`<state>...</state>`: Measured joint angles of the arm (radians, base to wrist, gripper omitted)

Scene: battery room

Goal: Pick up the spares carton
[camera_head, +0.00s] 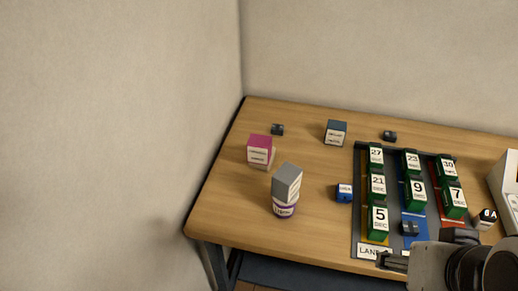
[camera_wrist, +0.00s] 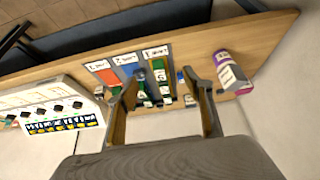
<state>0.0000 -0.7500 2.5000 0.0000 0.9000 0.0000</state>
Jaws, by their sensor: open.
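Three small cartons stand on the left half of the table, with labels too small to read, so I cannot tell which is the spares carton. One is magenta and white (camera_head: 260,150), one is blue-grey and white (camera_head: 336,133) near the back. A grey-topped carton (camera_head: 287,183) rests on a purple-and-white round container (camera_head: 284,209); this container also shows in the wrist view (camera_wrist: 221,57). My gripper (camera_wrist: 160,70) is open and empty, with the laned board between its fingers in the wrist view. It is at the lower right in the head view, right of the cartons.
A dark board (camera_head: 359,205) with yellow, blue and red lanes holds several green numbered blocks. A small blue box (camera_head: 344,193) is beside it. Small black pieces (camera_head: 277,129) lie near the back. A white box (camera_head: 507,180) stands at the right. Walls close the left and back.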

